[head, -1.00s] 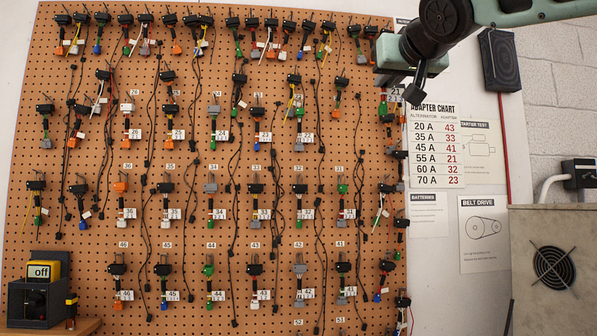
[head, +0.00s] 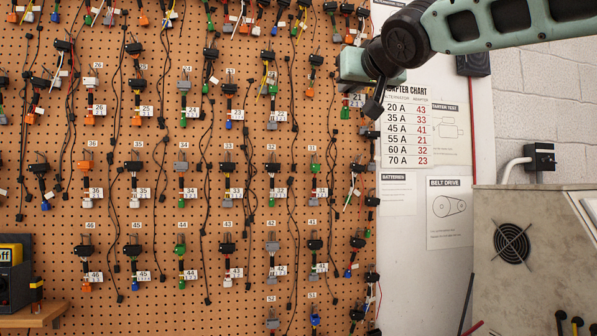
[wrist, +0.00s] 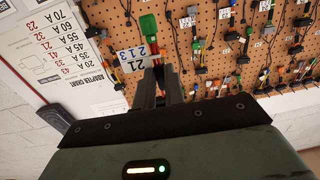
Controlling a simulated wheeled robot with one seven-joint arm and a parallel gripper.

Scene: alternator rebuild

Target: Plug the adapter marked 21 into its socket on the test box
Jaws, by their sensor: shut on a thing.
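The adapter marked 21 hangs at the right edge of the pegboard. In the wrist view its tag (wrist: 136,66) reads 21 and 213, and its green plug (wrist: 148,25) points away from me. My gripper (wrist: 160,88) is shut on the adapter's body, which is mostly hidden between the fingers. In the head view my gripper (head: 358,80) is against the board's upper right edge, with the adapter's tag (head: 356,100) just below it. I cannot make out the test box or its socket for certain.
Many other adapters hang in rows on the pegboard (head: 205,240), close to my gripper's left. An adapter chart (head: 419,130) is on the white panel to the right. A grey cabinet with a fan (head: 512,243) stands at right, and a yellow-and-black device (head: 10,275) sits at lower left.

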